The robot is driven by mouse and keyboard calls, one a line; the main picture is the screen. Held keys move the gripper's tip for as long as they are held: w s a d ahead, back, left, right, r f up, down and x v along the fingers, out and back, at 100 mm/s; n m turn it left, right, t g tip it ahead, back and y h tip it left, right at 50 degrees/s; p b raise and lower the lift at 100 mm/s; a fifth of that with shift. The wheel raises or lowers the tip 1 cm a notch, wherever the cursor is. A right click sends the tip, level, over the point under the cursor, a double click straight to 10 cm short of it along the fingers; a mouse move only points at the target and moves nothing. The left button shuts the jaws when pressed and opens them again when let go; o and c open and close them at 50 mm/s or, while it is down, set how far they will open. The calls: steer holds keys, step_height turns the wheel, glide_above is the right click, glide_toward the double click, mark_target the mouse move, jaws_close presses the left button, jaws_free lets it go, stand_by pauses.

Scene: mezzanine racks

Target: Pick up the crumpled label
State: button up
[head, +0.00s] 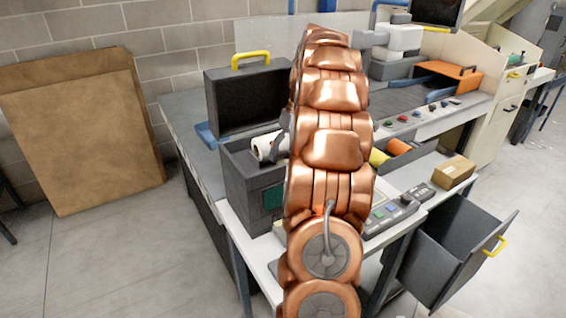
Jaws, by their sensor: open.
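I cannot make out a crumpled label for certain. My copper arm rises through the middle of the head view and covers part of the bench. My gripper cannot be made out; it may be hidden behind the arm. A dark grey box-like machine (240,180) with its lid (245,98) raised stands left of the arm. A white roll (266,147) sits in its opening. A small grey part shows between the roll and the arm, and I cannot tell what it belongs to.
The bench front (245,238) holds a keypad device (393,215) and a small cardboard box (454,172). Orange and yellow rolls (398,147) lie behind. A grey drawer or bin (445,250) with a yellow handle juts out at lower right.

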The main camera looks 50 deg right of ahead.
steer(key=shift+x, duration=0.95)
steer(key=shift+c, duration=0.3)
steer(key=c, duration=0.8)
